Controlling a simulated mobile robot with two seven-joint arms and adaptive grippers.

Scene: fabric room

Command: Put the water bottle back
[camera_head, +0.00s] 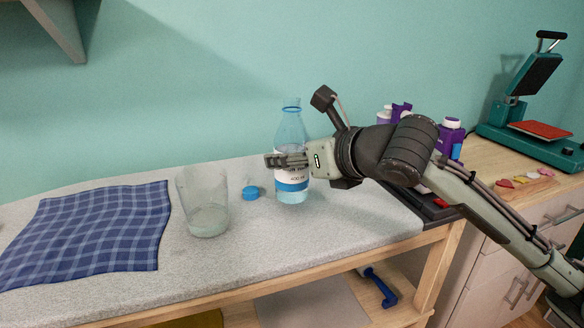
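The water bottle (292,128) is clear blue with a white and blue label and stands upright on the grey-topped table. Its top looks open, without a cap. A blue cap (251,193) lies on the table to its left. My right gripper (287,160) is level with the bottle's middle, with finger parts across the front of it. The bottle hides the far side of the grip, so I cannot tell whether the fingers are closed on it. My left gripper is not in view.
A clear cup (205,202) with some liquid stands left of the cap. A blue plaid cloth (90,232) covers the table's left part. Purple and white bottles (450,137) and a green heat press (530,110) are at the right. A shelf (55,25) juts out top left.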

